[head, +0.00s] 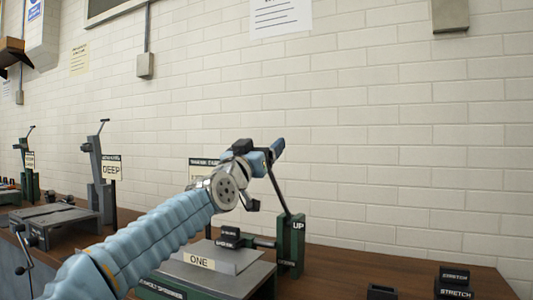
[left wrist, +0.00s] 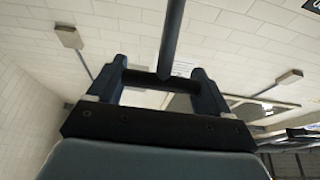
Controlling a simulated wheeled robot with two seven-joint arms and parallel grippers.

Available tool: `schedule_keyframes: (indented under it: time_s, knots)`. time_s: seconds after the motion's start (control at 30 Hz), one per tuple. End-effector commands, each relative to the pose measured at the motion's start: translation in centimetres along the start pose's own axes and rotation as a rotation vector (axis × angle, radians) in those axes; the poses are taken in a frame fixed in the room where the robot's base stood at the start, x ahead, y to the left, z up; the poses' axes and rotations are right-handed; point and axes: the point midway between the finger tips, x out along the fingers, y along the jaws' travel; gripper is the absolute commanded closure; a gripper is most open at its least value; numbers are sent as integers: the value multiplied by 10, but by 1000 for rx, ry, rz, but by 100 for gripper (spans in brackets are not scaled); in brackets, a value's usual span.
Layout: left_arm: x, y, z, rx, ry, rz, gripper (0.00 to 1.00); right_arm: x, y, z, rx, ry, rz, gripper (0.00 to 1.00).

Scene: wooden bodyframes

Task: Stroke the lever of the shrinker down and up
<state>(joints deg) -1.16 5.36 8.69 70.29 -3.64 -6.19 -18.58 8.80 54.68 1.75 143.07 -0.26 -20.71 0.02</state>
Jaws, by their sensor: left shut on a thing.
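The shrinker is a dark green machine (head: 290,245) with an "UP" mark on its post, on the bench right of the centre. Its dark lever (head: 279,190) slants up and left from the post to my left gripper (head: 266,155). My left gripper is shut on the lever near its upper end, with the lever raised. In the left wrist view the lever's rod (left wrist: 172,38) comes down from the top edge to a dark crossbar between the two fingers (left wrist: 158,78). The gripper hides part of the lever's top in the head view. My right gripper is not in view.
A grey plate with a "ONE" sign (head: 199,261) lies left of the shrinker. Dark blocks, one marked "STRETCH" (head: 455,292), sit on the wooden bench (head: 350,272) at right. A grey machine with a "DEEP" sign (head: 111,170) stands at left. White brick wall is behind.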

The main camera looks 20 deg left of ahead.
Motion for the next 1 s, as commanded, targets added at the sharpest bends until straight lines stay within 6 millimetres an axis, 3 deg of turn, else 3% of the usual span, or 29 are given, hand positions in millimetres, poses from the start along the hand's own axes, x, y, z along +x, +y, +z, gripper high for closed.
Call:
schedule_keyframes:
  time_s: [0.47,0.5,0.6,0.87,1.0]
  knots:
    - [0,0,1,0,-6,0,76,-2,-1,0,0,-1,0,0]
    - [0,0,1,0,-7,0,16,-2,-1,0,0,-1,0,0]
    - [0,0,0,0,-6,0,1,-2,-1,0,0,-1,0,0]
    - [-2,0,0,0,-4,0,0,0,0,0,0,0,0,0]
    - [-19,0,1,0,-3,0,0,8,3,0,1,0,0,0]
